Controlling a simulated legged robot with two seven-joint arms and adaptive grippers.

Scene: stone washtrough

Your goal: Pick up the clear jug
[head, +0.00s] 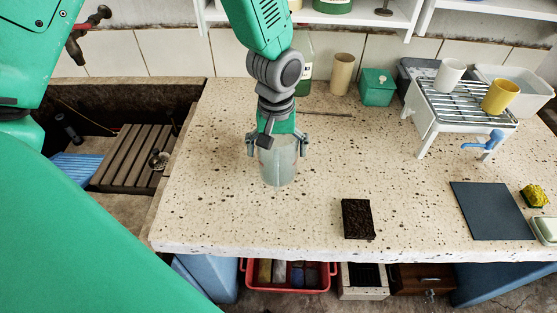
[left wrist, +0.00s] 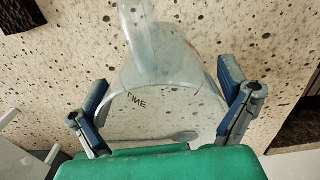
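The clear jug (head: 278,168) stands upright on the speckled stone counter (head: 215,205). My left gripper (head: 277,148) is over it, pointing down, with its two fingers spread on either side of the jug's upper part. In the left wrist view the jug (left wrist: 165,75) lies between the two blue-padded fingers of the left gripper (left wrist: 165,92), with some small red lettering on its wall. The fingers look apart from the wall, though contact is hard to judge. My right gripper is not in view.
Behind are a bottle (head: 306,62), a beige cup (head: 342,74) and a green box (head: 377,87). A rack (head: 455,105) with a white cup (head: 450,73) and a yellow cup (head: 500,96) stands right. A dark brown block (head: 357,219) and a dark mat (head: 490,211) lie in front.

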